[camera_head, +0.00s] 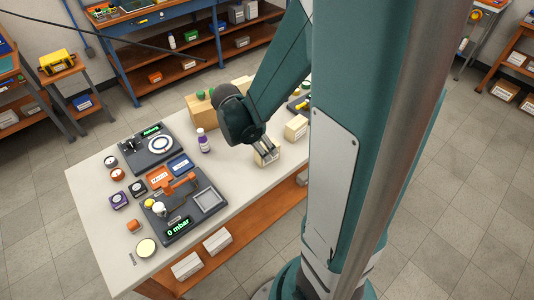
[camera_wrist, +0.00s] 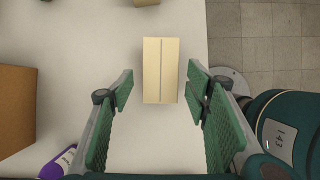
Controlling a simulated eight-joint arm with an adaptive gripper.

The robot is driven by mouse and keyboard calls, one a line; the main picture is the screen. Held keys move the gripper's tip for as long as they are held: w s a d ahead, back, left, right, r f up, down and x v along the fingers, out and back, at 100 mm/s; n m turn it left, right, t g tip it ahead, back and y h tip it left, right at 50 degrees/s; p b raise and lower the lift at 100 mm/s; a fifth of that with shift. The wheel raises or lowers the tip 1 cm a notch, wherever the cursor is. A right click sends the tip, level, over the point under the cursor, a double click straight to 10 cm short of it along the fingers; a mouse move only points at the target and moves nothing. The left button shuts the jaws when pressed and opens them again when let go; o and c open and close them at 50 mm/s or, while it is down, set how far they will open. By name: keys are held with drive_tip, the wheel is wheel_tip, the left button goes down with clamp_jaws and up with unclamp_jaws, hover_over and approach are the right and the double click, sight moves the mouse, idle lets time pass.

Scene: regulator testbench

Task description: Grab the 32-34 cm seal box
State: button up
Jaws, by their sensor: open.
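My gripper (camera_wrist: 160,84) is open, with its two green ridged fingers apart. A small beige carton (camera_wrist: 161,55) with a line along its top lies between and ahead of the fingertips, with a gap on each side. In the head view this carton (camera_head: 266,158) stands on the bench directly below my gripper (camera_head: 264,147), which partly hides it. A second beige carton (camera_head: 296,128) stands behind it to the right, and its edge shows at the top of the wrist view (camera_wrist: 146,2). I cannot read a size on either carton.
A purple-labelled bottle (camera_head: 204,144) stands left of my gripper, with a brown box (camera_head: 200,112) behind it. Test devices, including one showing "0 mbar" (camera_head: 178,227), fill the bench's left part. The bench edge (camera_wrist: 207,50) runs just right of the carton.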

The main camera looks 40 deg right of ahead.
drive_tip(key=shift+b+x, duration=0.5)
drive_tip(key=shift+x, duration=2.05)
drive_tip(key=shift+d, duration=0.1)
drive_tip(key=c, duration=1)
